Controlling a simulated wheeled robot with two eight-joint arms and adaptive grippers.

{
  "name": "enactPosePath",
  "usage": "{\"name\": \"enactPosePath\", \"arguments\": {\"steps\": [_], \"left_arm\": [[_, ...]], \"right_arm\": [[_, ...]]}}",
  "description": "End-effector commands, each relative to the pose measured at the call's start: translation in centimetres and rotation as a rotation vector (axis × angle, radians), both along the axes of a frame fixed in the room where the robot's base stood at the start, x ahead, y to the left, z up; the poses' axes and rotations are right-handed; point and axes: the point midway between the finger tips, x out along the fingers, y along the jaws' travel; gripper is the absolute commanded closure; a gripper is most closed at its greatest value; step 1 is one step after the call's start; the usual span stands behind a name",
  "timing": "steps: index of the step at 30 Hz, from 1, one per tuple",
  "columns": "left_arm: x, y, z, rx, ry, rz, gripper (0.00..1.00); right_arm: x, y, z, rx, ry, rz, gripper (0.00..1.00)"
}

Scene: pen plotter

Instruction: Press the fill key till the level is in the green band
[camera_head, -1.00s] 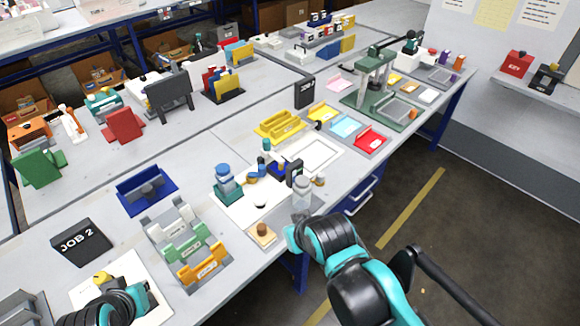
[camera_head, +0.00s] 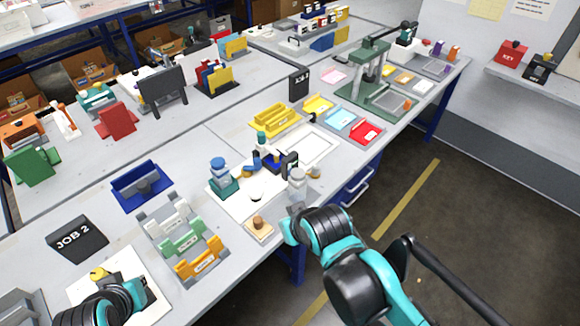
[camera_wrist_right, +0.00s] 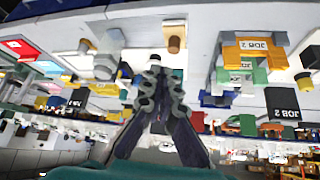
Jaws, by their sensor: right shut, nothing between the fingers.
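A round tan wooden button on a pale square base (camera_head: 258,226) stands at the bench's front edge; it looks like the fill key. It also shows near the top middle of the right wrist view (camera_wrist_right: 174,42). A clear jar with a grey top (camera_head: 297,184) stands to its right. I cannot make out a level or green band. My right gripper (camera_wrist_right: 155,72) is shut and empty, its tips below the button in the wrist picture; contact cannot be told. My left forearm shows at lower left, but no fingers.
A blue-capped bottle on a teal stand (camera_head: 220,176) is behind the button. A rack of white, green and orange holders (camera_head: 183,236) stands left of it. The floor right of the bench is clear.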

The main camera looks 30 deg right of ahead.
Motion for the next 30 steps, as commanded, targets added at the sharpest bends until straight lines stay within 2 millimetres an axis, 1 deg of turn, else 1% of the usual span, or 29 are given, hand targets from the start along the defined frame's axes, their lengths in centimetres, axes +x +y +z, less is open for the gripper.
{"name": "enactPosePath", "arguments": {"steps": [13, 17, 20, 23, 27, 30], "left_arm": [[0.0, 0.0, 0.0, 0.0, 0.0, 0.0, 1.0], [0.0, 0.0, 0.2, 0.0, 0.0, 0.0, 1.0], [0.0, 0.0, 0.5, 0.0, 0.0, 0.0, 1.0], [0.0, 0.0, 0.9, 0.0, 0.0, 0.0, 1.0], [0.0, 0.0, 1.5, 0.0, 0.0, 0.0, 1.0], [0.0, 0.0, 2.0, 0.0, 0.0, 0.0, 1.0]], "right_arm": [[0.0, 0.0, 0.0, 0.0, 0.0, 0.0, 1.0], [0.6, 0.1, 0.3, 0.013, 0.0, -0.004, 1.0], [2.0, 0.3, 0.8, 0.04, 0.0, -0.013, 1.0], [4.2, 0.6, 1.3, 0.084, -0.001, -0.027, 1.0], [7.9, 0.9, 1.8, 0.157, -0.004, -0.05, 1.0], [10.6, 1.1, 1.7, 0.212, -0.007, -0.067, 1.0]]}}
